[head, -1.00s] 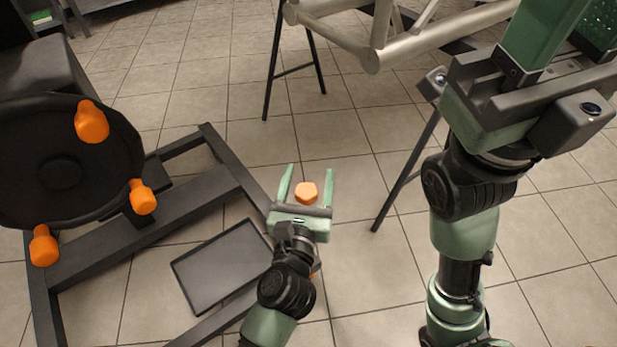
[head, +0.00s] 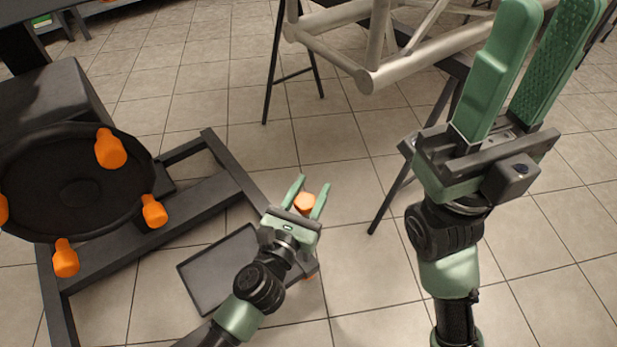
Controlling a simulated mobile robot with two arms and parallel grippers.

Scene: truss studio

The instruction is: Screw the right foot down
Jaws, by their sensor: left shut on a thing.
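My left gripper (head: 310,187) is at the centre, pointing away from me, shut on an orange piece (head: 305,202) between its green fingers. I cannot tell whether this piece is a foot. My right gripper (head: 565,8) is large and close at the right, its green fingers pointing up with a gap between them and nothing seen in it. A silver tube truss (head: 368,80) rests at the top, beyond the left gripper and apart from it. No foot on the truss can be made out.
A round black tray (head: 40,150) at the left holds several orange pieces (head: 110,150). Below it is a dark floor frame (head: 150,245), with a flat grey tray (head: 215,275) beside my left arm. Dark trestle legs (head: 268,90) stand under the truss. Tiled floor between is clear.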

